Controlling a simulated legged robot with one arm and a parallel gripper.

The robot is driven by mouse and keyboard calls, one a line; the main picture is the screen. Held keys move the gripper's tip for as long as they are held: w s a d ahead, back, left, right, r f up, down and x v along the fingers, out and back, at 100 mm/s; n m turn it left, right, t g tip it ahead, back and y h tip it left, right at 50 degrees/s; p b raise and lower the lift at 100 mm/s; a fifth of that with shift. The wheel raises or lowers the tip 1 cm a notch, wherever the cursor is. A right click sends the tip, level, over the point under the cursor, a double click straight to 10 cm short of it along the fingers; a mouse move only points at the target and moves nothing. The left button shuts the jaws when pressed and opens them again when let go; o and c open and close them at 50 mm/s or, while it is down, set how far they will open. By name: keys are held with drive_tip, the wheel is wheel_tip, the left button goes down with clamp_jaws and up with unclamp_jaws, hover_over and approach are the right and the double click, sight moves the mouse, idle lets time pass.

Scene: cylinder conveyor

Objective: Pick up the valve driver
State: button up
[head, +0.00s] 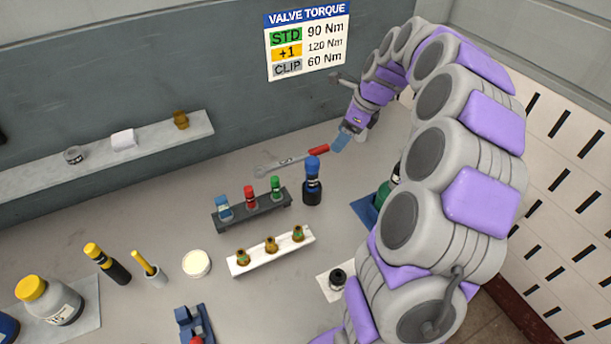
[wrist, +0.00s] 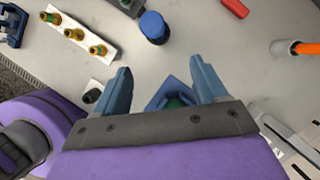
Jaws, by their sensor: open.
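Nothing in view is labelled as the valve driver, so I cannot tell for certain which tool it is. An upright dark tool with a blue top (head: 312,183) stands right of the dark rack; its blue top shows in the wrist view (wrist: 155,27), beyond my fingertips. A grey wrench-like tool with a red handle (head: 318,149) lies behind it; part of the handle shows in the wrist view (wrist: 235,8).
A dark rack (head: 282,203) holds blue, red and green capped pieces. A white block (head: 240,266) carries brass valves. A green cylinder (head: 385,194) in a blue holder (head: 364,211) stands right, partly hidden by my arm. A torque sign (head: 306,40) hangs on the back wall.

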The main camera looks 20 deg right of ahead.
sight(315, 172)
drive_tip(key=b+x, duration=0.1)
drive_tip(key=x, duration=0.4)
drive_tip(key=b+x, duration=0.2)
drive_tip(key=x, duration=0.4)
drive_tip(key=b+x, duration=0.1)
drive_tip(key=x, duration=0.5)
drive_tip(key=shift+s+a+f+b, duration=0.25)
drive_tip(key=shift+a+b, duration=0.05)
drive_tip(key=shift+a, duration=0.1)
drive_tip(key=shift+r, duration=0.1)
drive_tip(key=shift+d, duration=0.1)
drive_tip(key=shift+c, duration=0.2)
clamp_jaws()
